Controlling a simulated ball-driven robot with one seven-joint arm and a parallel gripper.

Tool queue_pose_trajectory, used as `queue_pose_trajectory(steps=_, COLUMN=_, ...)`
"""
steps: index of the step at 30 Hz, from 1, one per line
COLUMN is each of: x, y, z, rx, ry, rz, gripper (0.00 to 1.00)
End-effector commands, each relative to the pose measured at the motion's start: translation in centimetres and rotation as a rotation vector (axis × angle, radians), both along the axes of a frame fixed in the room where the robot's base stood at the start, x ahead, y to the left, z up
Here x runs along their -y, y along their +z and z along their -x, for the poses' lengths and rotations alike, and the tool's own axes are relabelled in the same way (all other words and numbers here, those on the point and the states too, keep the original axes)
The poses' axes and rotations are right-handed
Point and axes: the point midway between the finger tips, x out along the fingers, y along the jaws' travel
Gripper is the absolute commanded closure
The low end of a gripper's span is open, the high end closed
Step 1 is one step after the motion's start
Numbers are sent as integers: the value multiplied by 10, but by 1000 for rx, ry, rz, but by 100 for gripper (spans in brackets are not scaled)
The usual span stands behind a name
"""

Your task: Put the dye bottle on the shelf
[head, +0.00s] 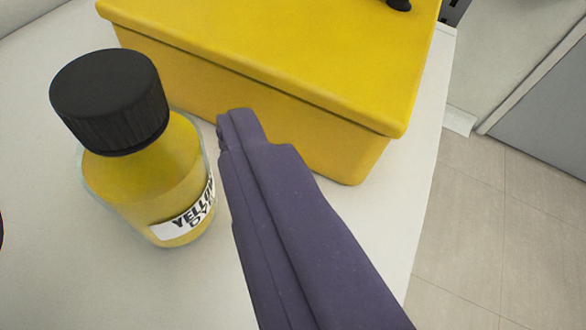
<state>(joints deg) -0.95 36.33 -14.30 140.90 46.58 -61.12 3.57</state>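The dye bottle (150,185) stands upright on a white surface at the left of the head view. It is clear with yellow contents, a black ribbed cap and a white label reading "YELLOW DYE". My gripper (236,118) shows as a dark purple-grey finger shape reaching up from the bottom edge. Its tip is just right of the bottle, with no grip on the bottle visible. I see no clear gap between two fingers, so I cannot tell if it is open or shut. No shelf is recognisable in this view.
A large yellow lidded box (270,60) stands right behind the bottle and my gripper tip, with a black part on top.

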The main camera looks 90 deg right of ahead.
Motion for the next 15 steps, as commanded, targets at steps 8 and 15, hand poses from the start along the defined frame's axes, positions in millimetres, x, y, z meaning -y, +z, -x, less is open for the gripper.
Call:
queue_pose_trajectory(steps=8, x=30, y=-12, z=-15, rx=1, ry=-7, rz=6, gripper=28)
queue_pose_trajectory(steps=15, x=60, y=-21, z=-33, rx=-1, ry=-4, rz=5, gripper=28)
